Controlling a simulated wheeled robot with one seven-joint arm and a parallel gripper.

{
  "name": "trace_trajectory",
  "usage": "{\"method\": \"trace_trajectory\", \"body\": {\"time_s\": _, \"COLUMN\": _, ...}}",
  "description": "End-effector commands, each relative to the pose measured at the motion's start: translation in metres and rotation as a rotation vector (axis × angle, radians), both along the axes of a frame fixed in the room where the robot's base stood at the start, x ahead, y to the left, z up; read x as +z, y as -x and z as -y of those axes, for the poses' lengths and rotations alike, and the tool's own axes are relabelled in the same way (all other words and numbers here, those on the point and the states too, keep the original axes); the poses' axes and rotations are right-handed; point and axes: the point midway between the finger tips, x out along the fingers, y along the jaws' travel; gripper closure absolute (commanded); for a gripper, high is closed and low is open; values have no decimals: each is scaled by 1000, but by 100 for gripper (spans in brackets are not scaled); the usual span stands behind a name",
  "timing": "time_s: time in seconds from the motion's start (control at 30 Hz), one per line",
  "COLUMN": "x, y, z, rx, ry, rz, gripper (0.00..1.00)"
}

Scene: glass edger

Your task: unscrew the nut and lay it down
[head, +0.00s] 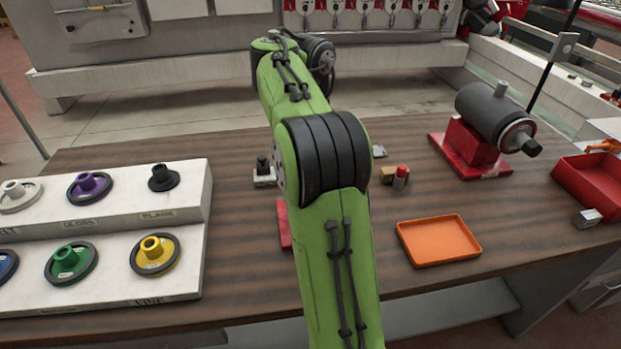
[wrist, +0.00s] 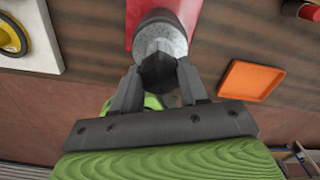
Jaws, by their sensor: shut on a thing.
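In the wrist view my gripper (wrist: 160,84) is shut on a dark faceted nut (wrist: 157,70). The nut sits against the light grey round end of a spindle (wrist: 160,36), above a red base (wrist: 131,22). I cannot tell whether the nut is still threaded on. In the head view my green arm hides the gripper, nut and spindle; only a strip of the red base (head: 284,226) shows beside the arm. An empty orange tray (head: 438,242) lies on the table to the right; it also shows in the wrist view (wrist: 251,80).
A white stepped rack (head: 180,285) with several coloured wheels stands at the left. A grey motor (head: 492,112) on a red stand and a red bin (head: 592,190) are at the right. A red-capped item (head: 400,177) stands behind the tray. Bare wooden table surrounds the tray.

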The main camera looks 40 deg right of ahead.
Motion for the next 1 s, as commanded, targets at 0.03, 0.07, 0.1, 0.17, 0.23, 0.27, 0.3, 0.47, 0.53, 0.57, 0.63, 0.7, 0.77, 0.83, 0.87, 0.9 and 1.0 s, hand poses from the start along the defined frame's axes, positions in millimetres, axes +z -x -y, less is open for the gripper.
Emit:
{"method": "trace_trajectory", "body": {"time_s": 0.03, "x": -1, "y": 1, "z": 0, "rx": 134, "ry": 0, "rz": 1, "gripper": 94}}
{"method": "trace_trajectory", "body": {"time_s": 0.07, "x": -1, "y": 1, "z": 0, "rx": 227, "ry": 0, "rz": 0, "gripper": 94}}
{"method": "trace_trajectory", "body": {"time_s": 0.1, "x": 0, "y": 1, "z": 0, "rx": 351, "ry": 0, "rz": 0, "gripper": 94}}
{"method": "trace_trajectory", "body": {"time_s": 0.17, "x": 0, "y": 1, "z": 0, "rx": 538, "ry": 0, "rz": 0, "gripper": 94}}
{"method": "trace_trajectory", "body": {"time_s": 0.23, "x": 0, "y": 1, "z": 0, "rx": 757, "ry": 0, "rz": 0, "gripper": 94}}
{"method": "trace_trajectory", "body": {"time_s": 0.27, "x": 0, "y": 1, "z": 0, "rx": 851, "ry": 0, "rz": 0, "gripper": 94}}
{"method": "trace_trajectory", "body": {"time_s": 0.3, "x": 1, "y": 1, "z": 0, "rx": 976, "ry": 0, "rz": -1, "gripper": 94}}
{"method": "trace_trajectory", "body": {"time_s": 0.47, "x": 2, "y": 1, "z": 0, "rx": 1377, "ry": -1, "rz": -1, "gripper": 94}}
{"method": "trace_trajectory", "body": {"time_s": 0.53, "x": 1, "y": 0, "z": 0, "rx": 1437, "ry": -2, "rz": 0, "gripper": 94}}
{"method": "trace_trajectory", "body": {"time_s": 0.57, "x": 1, "y": 0, "z": 0, "rx": 1442, "ry": -2, "rz": 0, "gripper": 94}}
{"method": "trace_trajectory", "body": {"time_s": 0.63, "x": 1, "y": 0, "z": 0, "rx": 1440, "ry": -1, "rz": -1, "gripper": 94}}
{"method": "trace_trajectory", "body": {"time_s": 0.7, "x": 1, "y": 0, "z": 0, "rx": 1439, "ry": -1, "rz": 0, "gripper": 94}}
{"method": "trace_trajectory", "body": {"time_s": 0.77, "x": 1, "y": 0, "z": 0, "rx": 1438, "ry": -1, "rz": 0, "gripper": 49}}
{"method": "trace_trajectory", "body": {"time_s": 0.83, "x": 1, "y": 0, "z": 0, "rx": 1437, "ry": -1, "rz": 0, "gripper": 39}}
{"method": "trace_trajectory", "body": {"time_s": 0.87, "x": 1, "y": 0, "z": 0, "rx": 1436, "ry": -1, "rz": 0, "gripper": 38}}
{"method": "trace_trajectory", "body": {"time_s": 0.9, "x": 1, "y": 0, "z": 0, "rx": 1436, "ry": -1, "rz": 0, "gripper": 38}}
{"method": "trace_trajectory", "body": {"time_s": 1.0, "x": 1, "y": 0, "z": 0, "rx": 1435, "ry": -1, "rz": 0, "gripper": 38}}
